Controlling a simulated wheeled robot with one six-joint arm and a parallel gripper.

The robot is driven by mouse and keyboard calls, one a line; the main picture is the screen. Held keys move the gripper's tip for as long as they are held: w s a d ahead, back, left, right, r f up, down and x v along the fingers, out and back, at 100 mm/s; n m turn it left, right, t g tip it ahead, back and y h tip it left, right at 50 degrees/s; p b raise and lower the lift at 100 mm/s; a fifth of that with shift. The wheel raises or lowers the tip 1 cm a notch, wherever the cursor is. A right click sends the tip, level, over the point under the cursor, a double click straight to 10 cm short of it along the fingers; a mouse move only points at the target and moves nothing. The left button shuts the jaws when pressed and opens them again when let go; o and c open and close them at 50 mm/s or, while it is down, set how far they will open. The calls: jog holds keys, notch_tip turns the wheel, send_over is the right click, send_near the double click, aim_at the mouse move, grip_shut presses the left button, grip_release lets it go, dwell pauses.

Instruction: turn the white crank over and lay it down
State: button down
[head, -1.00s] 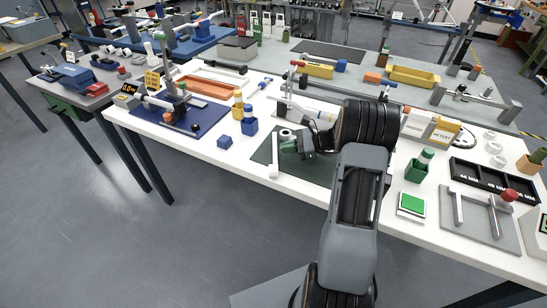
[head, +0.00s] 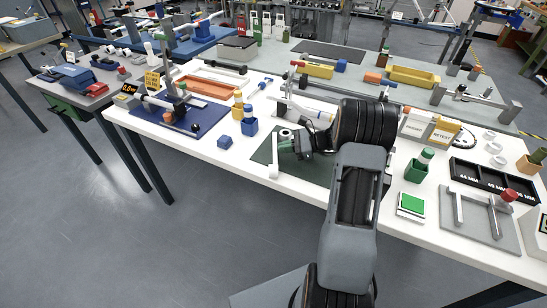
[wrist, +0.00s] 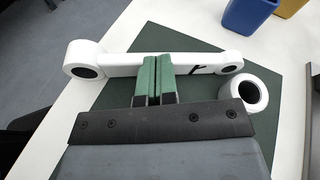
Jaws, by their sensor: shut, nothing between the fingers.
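The white crank (wrist: 120,65) lies on a dark green mat (wrist: 182,38), with a round holed boss at each end and a black mark on its arm. It also shows in the head view (head: 274,158), to the left of my gripper. My gripper (wrist: 157,60) has green fingers pressed together with nothing between them. A short white ring (wrist: 246,92) stands beside the crank's right end. My gripper hides part of the mat.
A blue fixture board (head: 200,127) lies further left. A green cup (head: 416,170) stands right of my arm.

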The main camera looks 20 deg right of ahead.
aim_at(276, 150)
jog(key=shift+w+a, duration=0.5)
jog(key=shift+a, duration=0.9)
jog(key=shift+w+a, duration=0.5)
jog(key=shift+a, duration=0.9)
jog(key=shift+w+a, duration=0.5)
jog(key=shift+a, duration=0.9)
jog(key=shift+a, duration=0.1)
jog(key=d+r+p, duration=0.1)
jog(key=d, duration=0.1)
jog(key=s+d+r+p, duration=0.1)
jog(key=d+r, duration=0.1)
jog(key=shift+s+p, duration=0.15)
jog(key=shift+p, duration=0.15)
jog(key=shift+s+d+r+p, duration=0.2)
jog(key=shift+d+r+p, duration=0.1)
jog(key=shift+d, duration=0.15)
jog(key=shift+s+d+r+p, duration=0.15)
jog(key=shift+d+r, duration=0.1)
jog(key=shift+d, duration=0.15)
